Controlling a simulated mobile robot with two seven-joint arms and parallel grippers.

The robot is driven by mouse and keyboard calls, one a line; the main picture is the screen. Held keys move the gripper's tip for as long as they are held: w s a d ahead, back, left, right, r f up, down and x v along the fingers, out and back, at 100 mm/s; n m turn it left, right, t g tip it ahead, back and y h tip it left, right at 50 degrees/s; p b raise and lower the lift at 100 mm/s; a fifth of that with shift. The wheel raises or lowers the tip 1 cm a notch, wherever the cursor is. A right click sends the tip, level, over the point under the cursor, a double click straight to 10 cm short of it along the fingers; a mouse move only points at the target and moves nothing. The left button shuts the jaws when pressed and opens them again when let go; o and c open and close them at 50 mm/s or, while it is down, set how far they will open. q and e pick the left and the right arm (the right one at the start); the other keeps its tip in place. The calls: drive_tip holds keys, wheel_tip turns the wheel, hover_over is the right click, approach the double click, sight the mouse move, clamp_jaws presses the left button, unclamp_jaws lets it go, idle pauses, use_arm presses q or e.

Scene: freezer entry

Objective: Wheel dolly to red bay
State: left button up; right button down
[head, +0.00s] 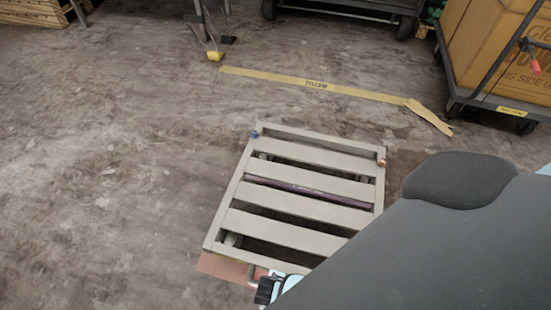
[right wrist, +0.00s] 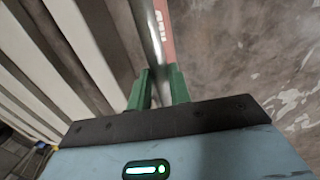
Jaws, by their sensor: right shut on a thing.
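The dolly (head: 285,231) is a grey slatted platform on the floor in the middle of the head view, turned slightly. My right gripper (head: 263,289) is at its near edge, partly hidden by my arm. In the right wrist view the green fingers (right wrist: 158,80) are shut on the dolly's metal handle bar (right wrist: 146,45), with the slats to the left. A red strip (head: 220,266) lies on the floor at the dolly's near left corner, partly under it. In the wrist view the red strip (right wrist: 167,30) carries white letters, partly cut off. My left gripper is out of view.
A cart with a large carton (head: 492,50) stands at the upper right, a dark cart (head: 350,6) at the top and a pallet (head: 35,12) at the upper left. The left floor is clear.

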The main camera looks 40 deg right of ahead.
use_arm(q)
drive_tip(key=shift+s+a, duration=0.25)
use_arm(e)
drive_tip(key=shift+s+a, duration=0.3)
drive_tip(key=shift+a, duration=0.05)
drive_tip(key=c, duration=1.3)
unclamp_jaws()
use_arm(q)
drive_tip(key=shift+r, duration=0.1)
use_arm(e)
drive_tip(key=shift+r, duration=0.1)
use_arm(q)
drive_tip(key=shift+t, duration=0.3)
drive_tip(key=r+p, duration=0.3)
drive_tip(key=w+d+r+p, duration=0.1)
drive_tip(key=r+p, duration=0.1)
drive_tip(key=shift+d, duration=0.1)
use_arm(e)
wheel_tip(320, 180, up, 8)
drive_tip(key=a, duration=0.1)
drive_tip(key=shift+s+f, duration=0.25)
drive_tip(key=shift+s, duration=0.2)
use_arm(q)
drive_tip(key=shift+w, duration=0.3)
use_arm(e)
drive_tip(key=shift+a, duration=0.1)
